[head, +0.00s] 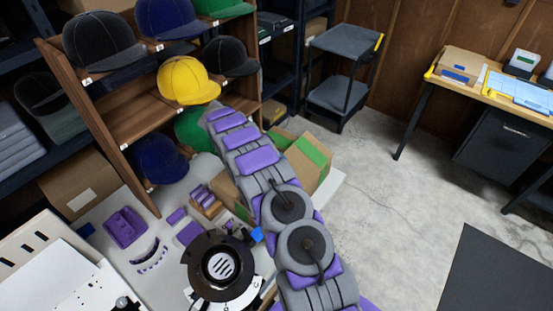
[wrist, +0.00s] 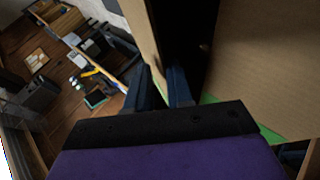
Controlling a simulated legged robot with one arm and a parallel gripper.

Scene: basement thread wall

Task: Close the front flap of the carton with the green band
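The carton with the green band (head: 325,167) stands at the far right end of the white table, beyond my arm, with its top flaps raised. Its green band (head: 313,152) shows on a right-hand panel. My arm covers part of the carton, and my gripper is hidden in the head view. In the wrist view, large cardboard panels (wrist: 260,60) fill the right side, with green (wrist: 270,134) at their lower edge. My gripper (wrist: 159,88) has its two dark fingers apart, with a narrow cardboard panel (wrist: 146,35) showing between them. I cannot tell whether they touch it.
A wooden shelf (head: 112,160) with several caps, one a yellow cap (head: 187,80), stands close left of my arm. Purple parts and a round black device (head: 221,267) lie on the white table (head: 95,222). A cart (head: 344,70) stands behind. Open floor (head: 400,200) lies right.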

